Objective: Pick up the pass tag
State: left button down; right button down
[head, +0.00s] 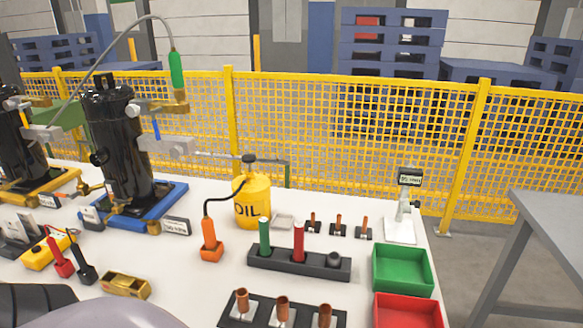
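I cannot clearly pick out a pass tag; the print on the small labels is too small to read. A small dark card (176,226) lies by the blue compressor base, and another (47,201) is by the yellow base. A grey slotted holder (18,236) stands at the left edge of the white table. A dark rack (299,263) holds a green upright piece (265,236) and a red one (298,242). Neither of my grippers is in view.
Black compressors (117,150) stand at the left. A yellow oil can (253,201), a scale-like stand (401,229), a green bin (402,268) and a red bin (408,311) are on the table (340,204). A yellow fence (330,130) runs behind.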

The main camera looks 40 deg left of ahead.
aim_at(89, 213)
jog(key=u, duration=2.7)
jog(key=z, duration=0.35)
jog(key=j+z, duration=0.15)
jog(key=z, duration=0.25)
jog(key=i+j+z, duration=0.1)
jog(key=z, duration=0.25)
jog(key=j+z, duration=0.75)
jog(key=j, duration=0.3)
jog(key=k+j+z, duration=0.2)
jog(key=j, duration=0.6)
jog(key=k+j, duration=0.1)
jog(key=j, duration=0.25)
